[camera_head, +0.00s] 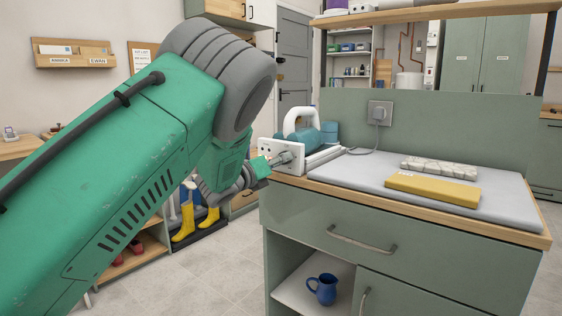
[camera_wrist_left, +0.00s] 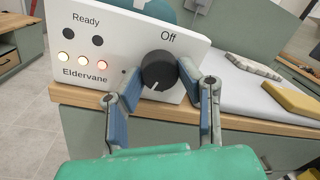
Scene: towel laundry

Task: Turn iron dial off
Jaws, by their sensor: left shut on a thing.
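The iron station (camera_head: 328,155) stands at the left end of the counter, with a teal iron (camera_head: 312,136) resting on it. Its white front panel (camera_wrist_left: 200,50) fills the upper left of the wrist view. The panel carries a round black dial (camera_wrist_left: 158,70) with the word Off above and to its right. The dial's white mark points down, slightly left, away from Off. My left gripper (camera_head: 284,158) is at the panel, its blue-padded fingers (camera_wrist_left: 158,88) shut on the dial from either side. My right gripper is in neither view.
Three lamps glow on the panel's left, below two dark ones marked Ready. A grey ironing pad (camera_head: 365,172) lies right of the station, with a folded yellow towel (camera_head: 432,190) and a patterned cloth (camera_head: 440,168). A wall socket (camera_head: 380,113) with a plug is behind. A shelf overhangs the counter.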

